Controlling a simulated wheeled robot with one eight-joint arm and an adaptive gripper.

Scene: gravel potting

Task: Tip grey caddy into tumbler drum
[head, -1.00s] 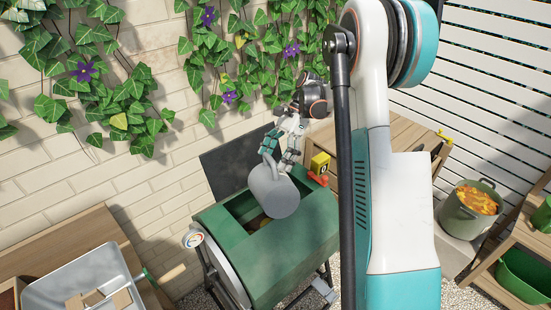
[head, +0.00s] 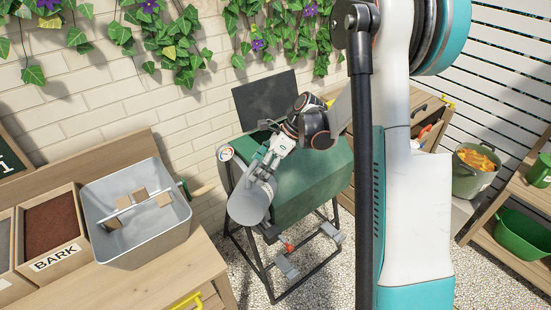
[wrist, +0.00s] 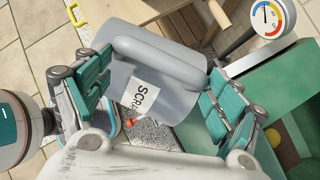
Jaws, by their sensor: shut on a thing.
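The grey caddy (head: 250,204) is in my gripper (head: 263,165), in front of the left front side of the green tumbler drum (head: 310,185). In the wrist view my gripper (wrist: 155,100) has its teal-padded fingers either side of the caddy (wrist: 185,95), at its grey handle. A white label with partly readable lettering shows on the caddy's side. The drum stands on a dark frame, with its dark lid (head: 264,98) raised at the back. My arm hides most of the drum's opening. The caddy's inside is not visible.
A grey tub (head: 138,235) with wooden blocks and a bark bin (head: 52,228) stand on the left bench. A pot of orange scraps (head: 474,170) and a green tub (head: 522,238) are at right. A dial (wrist: 266,19) sits by the drum. Gravel lies below.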

